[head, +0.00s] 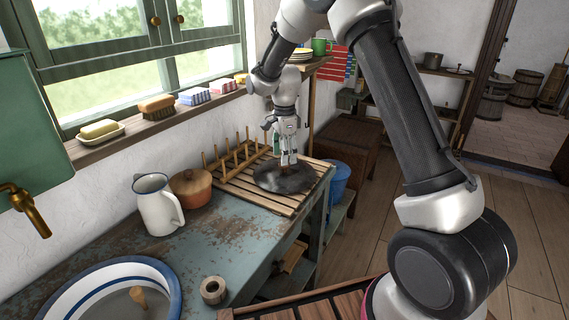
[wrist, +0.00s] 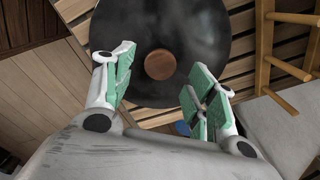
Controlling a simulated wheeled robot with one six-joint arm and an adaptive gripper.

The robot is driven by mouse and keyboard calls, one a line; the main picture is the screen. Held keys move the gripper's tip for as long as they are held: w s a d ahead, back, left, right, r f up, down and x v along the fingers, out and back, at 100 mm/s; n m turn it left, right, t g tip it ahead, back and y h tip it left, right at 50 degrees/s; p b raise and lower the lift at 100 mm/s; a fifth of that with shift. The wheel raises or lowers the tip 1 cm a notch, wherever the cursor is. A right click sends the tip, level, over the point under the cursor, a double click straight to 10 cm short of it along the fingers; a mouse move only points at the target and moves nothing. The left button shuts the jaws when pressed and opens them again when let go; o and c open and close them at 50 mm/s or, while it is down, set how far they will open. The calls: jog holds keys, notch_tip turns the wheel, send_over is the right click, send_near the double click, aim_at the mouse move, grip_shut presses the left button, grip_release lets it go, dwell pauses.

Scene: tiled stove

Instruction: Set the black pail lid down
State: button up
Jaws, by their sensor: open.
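The black pail lid (head: 285,180) lies on the slatted wooden draining rack (head: 230,189) at the far right end of the worn counter. It is a round dark disc, and in the wrist view (wrist: 190,30) it fills the upper middle. Its round wooden knob (wrist: 160,64) stands at its centre. My gripper (head: 288,163) is above the lid, pointing down. In the wrist view my gripper (wrist: 155,85) has its green-padded fingers apart, with a clear gap on both sides of the knob. The head view hides most of the knob behind the fingers.
Upright wooden pegs (head: 236,149) rise along the rack's wall side, close to the lid. A blue bucket (head: 338,180) is beyond the counter's right edge.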

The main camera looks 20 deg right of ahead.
notch_tip(320, 180, up, 8)
jog(key=s+d+r+n+t, duration=0.2)
jog(key=s+d+r+n, duration=0.6)
jog(key=s+r, duration=0.6)
jog(key=s+d+n+t, duration=0.1)
jog(key=s+d+n, duration=0.2)
jog(key=s, duration=0.8)
jog(key=s+d+f+n+t, duration=0.1)
jog(key=s+d+n, duration=0.3)
jog(key=s, duration=0.8)
jog(key=shift+n, duration=0.9)
